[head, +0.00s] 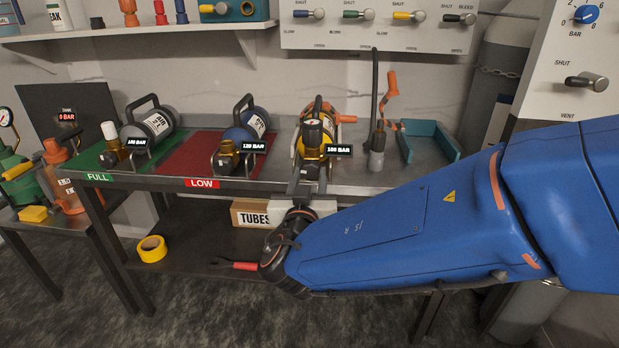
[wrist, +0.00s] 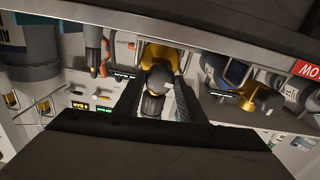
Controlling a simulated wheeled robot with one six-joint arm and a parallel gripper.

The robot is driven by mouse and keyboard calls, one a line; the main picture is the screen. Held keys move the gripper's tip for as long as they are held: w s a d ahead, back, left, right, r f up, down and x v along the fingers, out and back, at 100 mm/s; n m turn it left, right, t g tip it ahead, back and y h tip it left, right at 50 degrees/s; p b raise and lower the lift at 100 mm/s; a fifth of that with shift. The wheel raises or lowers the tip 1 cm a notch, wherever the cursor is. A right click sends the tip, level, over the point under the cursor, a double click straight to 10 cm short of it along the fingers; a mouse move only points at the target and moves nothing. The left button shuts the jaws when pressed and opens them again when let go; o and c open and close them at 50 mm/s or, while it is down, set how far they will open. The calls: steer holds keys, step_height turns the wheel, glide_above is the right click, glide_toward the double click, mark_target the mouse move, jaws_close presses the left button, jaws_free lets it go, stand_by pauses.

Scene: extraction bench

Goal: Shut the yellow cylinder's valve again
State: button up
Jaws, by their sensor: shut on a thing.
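The dark valve knob (wrist: 153,104) is between the two black fingers of my gripper (wrist: 157,88). In the head view my gripper (head: 307,180) reaches up to the valve from the front edge of the bench, its fingertips partly hidden there. My gripper is shut on the valve knob. I cannot tell how far the valve is turned.
A blue cylinder (head: 254,122) on the red LOW mat (head: 186,150) and a grey cylinder (head: 158,123) on the green FULL mat (head: 106,160) lie to the left. A teal tray (head: 428,151) and an orange-handled tool (head: 391,86) are on the right. A valve panel (head: 380,35) hangs above.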

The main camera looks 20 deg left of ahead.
steer(key=m, duration=0.6)
steer(key=shift+f+m, duration=0.15)
steer(key=shift+m, duration=0.15)
stand_by(0.5)
steer(key=o, duration=1)
steer(key=shift+o, duration=0.2)
steer(key=shift+s, duration=0.1)
steer(key=v, duration=1.7)
steer(key=shift+s, duration=0.15)
steer(key=shift+d, duration=0.1)
